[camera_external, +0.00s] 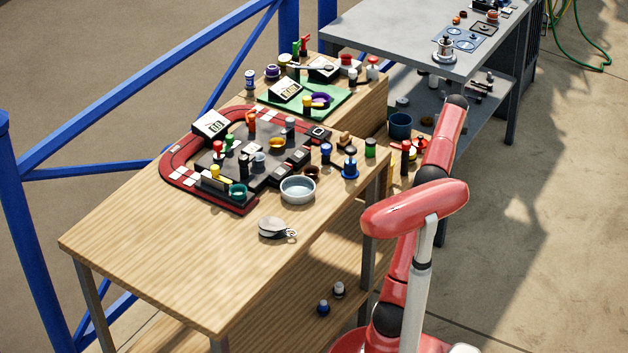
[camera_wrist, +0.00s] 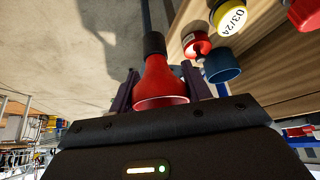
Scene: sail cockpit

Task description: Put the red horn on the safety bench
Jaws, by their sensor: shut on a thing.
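The red horn (camera_wrist: 160,80) has a flared red bell and a black end. In the wrist view it stands between the two dark fingers of my gripper (camera_wrist: 160,72), which is shut on it. The bell's open mouth faces the wrist camera. A wooden surface (camera_wrist: 272,66) lies to the right of the horn in that view, with a gap of floor beneath the horn. No label shows which surface is the safety bench. In the external view my arm hides most of the gripper, and I cannot tell the horn there for certain.
The wrist view shows a yellow-topped canister (camera_wrist: 230,16), a blue cup (camera_wrist: 221,66) and a red object (camera_wrist: 196,44) on wood. In the external view, the wooden table (camera_external: 150,250) is crowded at its far part and clear in front. A grey table (camera_external: 385,30) stands behind.

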